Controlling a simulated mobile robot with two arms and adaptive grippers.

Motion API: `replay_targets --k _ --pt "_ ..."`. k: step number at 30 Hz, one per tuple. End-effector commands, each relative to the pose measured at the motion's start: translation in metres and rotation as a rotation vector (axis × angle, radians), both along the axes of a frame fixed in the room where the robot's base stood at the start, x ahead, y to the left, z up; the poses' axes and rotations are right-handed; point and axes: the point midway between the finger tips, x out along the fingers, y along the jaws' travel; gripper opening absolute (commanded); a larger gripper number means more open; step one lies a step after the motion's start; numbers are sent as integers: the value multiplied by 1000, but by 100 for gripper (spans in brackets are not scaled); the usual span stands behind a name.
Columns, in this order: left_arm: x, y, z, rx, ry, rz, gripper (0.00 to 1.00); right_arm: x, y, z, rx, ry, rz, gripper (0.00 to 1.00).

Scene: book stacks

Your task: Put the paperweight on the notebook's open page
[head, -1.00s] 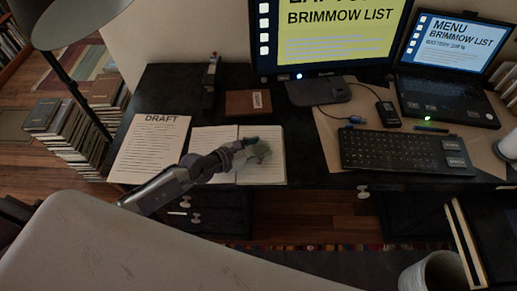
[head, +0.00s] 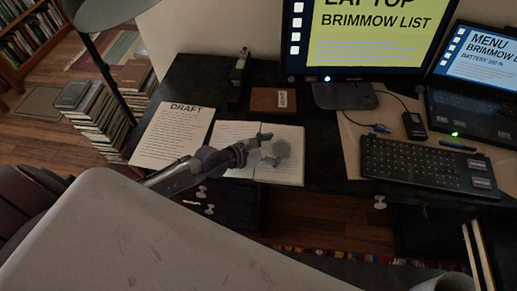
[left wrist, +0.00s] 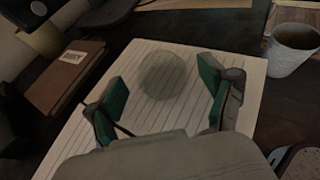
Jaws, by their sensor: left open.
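The open notebook (head: 232,130) lies on the dark desk with lined pages. The paperweight (head: 282,148), a round, clear grey disc, rests on its right-hand page. In the left wrist view the paperweight (left wrist: 162,76) lies flat against the lines of the notebook page (left wrist: 190,60). My left gripper (head: 267,148) reaches over the notebook from the left. In the left wrist view my left gripper (left wrist: 164,92) is open, its green-padded fingers apart on either side of the paperweight, with gaps to it. My right gripper is not in view.
A DRAFT sheet (head: 175,133) lies left of the notebook and a brown book (head: 273,100) behind it. A monitor (head: 365,40), keyboard (head: 425,163) and laptop (head: 470,110) stand to the right. A cup (left wrist: 293,52) shows in the left wrist view.

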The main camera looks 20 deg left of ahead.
Motion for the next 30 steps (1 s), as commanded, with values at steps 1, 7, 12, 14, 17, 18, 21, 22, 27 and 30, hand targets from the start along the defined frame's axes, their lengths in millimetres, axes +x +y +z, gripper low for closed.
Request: replay_targets --k 1,7,12,14,17,18,21,22,27,30 --pt "-10 6 4 4 2 -2 82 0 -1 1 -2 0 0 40" --pt "-43 31 19 5 4 -3 82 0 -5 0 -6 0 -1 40" --pt "-66 47 31 4 3 -2 82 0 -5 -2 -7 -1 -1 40" --pt "-70 51 34 3 3 -1 82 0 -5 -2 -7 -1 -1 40" --pt "-76 54 38 2 1 -2 82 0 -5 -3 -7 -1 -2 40" --pt "-77 55 39 2 0 -2 82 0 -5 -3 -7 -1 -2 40" --pt "-78 56 40 0 0 -1 82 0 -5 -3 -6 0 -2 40" --pt "-78 56 40 0 0 -1 82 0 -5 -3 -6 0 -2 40" --pt "-77 56 40 0 0 -1 82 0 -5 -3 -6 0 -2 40" --pt "-77 56 40 0 0 -1 82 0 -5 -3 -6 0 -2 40"
